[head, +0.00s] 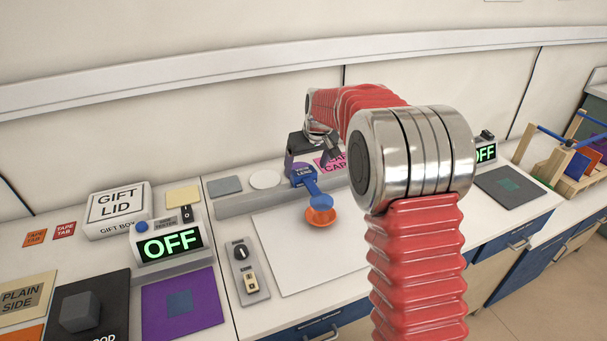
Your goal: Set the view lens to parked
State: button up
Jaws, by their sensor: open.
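My arm partly covers that area, and I cannot tell whether the fingers touch the post. No parked mark is readable.
A white board (286,254) lies under the bowl. A switch panel (246,269) stands to its left. Farther left are an "OFF" display (167,246), a gift lid box (118,212) and a purple mat (182,305). A pink card (327,162) is partly hidden behind my arm.

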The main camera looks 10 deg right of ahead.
aim_at(304, 172)
jog(key=shift+x, duration=2.55)
jog(key=shift+c, duration=0.3)
